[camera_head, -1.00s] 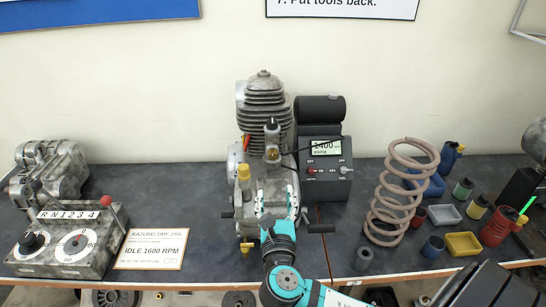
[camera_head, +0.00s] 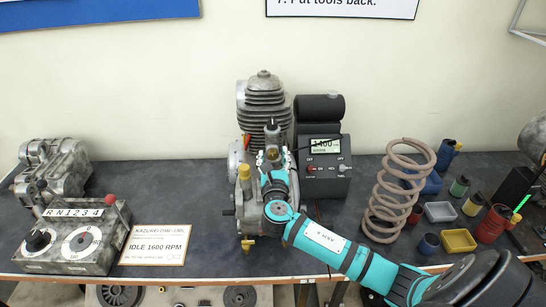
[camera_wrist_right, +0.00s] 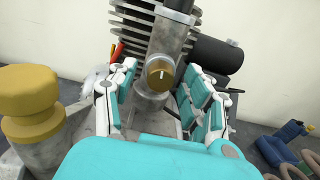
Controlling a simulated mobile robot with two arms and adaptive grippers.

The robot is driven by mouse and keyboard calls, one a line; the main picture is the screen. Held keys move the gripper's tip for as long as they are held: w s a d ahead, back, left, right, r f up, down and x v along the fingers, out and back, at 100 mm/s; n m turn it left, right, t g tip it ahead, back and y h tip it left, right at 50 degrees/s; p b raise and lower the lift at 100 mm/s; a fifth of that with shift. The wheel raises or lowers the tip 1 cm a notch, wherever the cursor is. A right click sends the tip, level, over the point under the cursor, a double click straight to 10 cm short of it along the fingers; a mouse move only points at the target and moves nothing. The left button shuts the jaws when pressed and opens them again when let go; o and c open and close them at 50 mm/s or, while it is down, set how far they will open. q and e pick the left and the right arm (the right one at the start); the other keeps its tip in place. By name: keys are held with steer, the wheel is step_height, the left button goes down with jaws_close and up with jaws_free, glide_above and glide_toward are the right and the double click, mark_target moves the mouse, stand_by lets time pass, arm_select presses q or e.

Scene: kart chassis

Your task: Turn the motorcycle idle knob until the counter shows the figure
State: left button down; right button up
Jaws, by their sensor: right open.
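The motorcycle engine (camera_head: 265,103) stands on the bench with its small brass idle knob (camera_head: 272,154) on the carburettor facing me. In the right wrist view the idle knob (camera_wrist_right: 159,74) shows a pale mark, close to upright. My right gripper (camera_head: 273,174) is just in front of the knob. In the right wrist view the right gripper (camera_wrist_right: 158,90) is open, with one finger on each side of the knob and gaps visible. The counter (camera_head: 324,146) right of the engine reads 1400. The card (camera_head: 155,247) says IDLE 1600 RPM. My left gripper is out of view.
A larger yellow cap (camera_wrist_right: 32,100) stands close at the left in the wrist view. A coil spring (camera_head: 398,190) and several small bins and bottles are at the right. A gear-lever box (camera_head: 70,262) is at the left.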

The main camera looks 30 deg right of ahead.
jaws_close()
stand_by(0.3)
steer(key=m+b, duration=0.1)
steer(key=m, duration=0.2)
steer(key=shift+f, duration=0.1)
steer(key=m+b, duration=0.2)
steer(key=m, duration=0.2)
steer(key=shift+m, duration=0.3)
steer(key=m+b, duration=0.2)
steer(key=m, duration=0.2)
steer(key=shift+a+m, duration=0.1)
steer(key=shift+m, duration=0.2)
steer(key=shift+m+b, duration=0.7)
steer(key=shift+m, duration=1)
